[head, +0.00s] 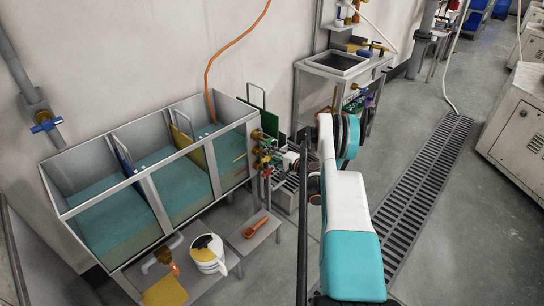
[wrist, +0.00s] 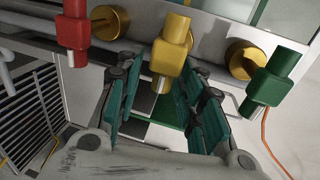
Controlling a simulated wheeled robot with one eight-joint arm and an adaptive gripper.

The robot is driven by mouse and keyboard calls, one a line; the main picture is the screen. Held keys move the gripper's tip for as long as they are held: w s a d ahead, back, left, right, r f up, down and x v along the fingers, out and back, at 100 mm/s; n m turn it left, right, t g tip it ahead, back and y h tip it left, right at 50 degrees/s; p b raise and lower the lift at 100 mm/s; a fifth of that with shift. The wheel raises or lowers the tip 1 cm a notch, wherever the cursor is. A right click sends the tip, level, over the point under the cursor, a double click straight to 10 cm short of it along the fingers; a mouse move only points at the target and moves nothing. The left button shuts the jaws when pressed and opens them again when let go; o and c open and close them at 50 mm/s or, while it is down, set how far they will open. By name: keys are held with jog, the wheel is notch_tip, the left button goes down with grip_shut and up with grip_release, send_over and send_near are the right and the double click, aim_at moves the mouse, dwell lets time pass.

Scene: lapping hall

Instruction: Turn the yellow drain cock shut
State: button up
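The yellow drain cock (wrist: 170,55) has a blocky yellow handle beside a brass body. In the wrist view it stands between a red cock (wrist: 74,30) on the left and a green cock (wrist: 272,82) on the right. My gripper (wrist: 155,75) is open, its teal-padded fingers on either side of the yellow handle's lower end. The handle overlaps the right finger in the picture; I cannot tell whether they touch. In the head view my gripper (head: 285,160) is at the tank's right end, by the small, partly hidden cocks.
The three-bay tank (head: 150,205) holds teal liquid. A low bench (head: 252,238) carries an orange-handled tool (head: 255,228); a white jug (head: 208,254) stands left of it. A sink stand (head: 345,65) is behind. The floor by the drain grating (head: 425,185) is clear.

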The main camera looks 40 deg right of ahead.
jog(key=a+v, duration=0.1)
jog(key=v, duration=1.1)
jog(key=shift+d, duration=0.45)
jog(key=shift+r, duration=0.15)
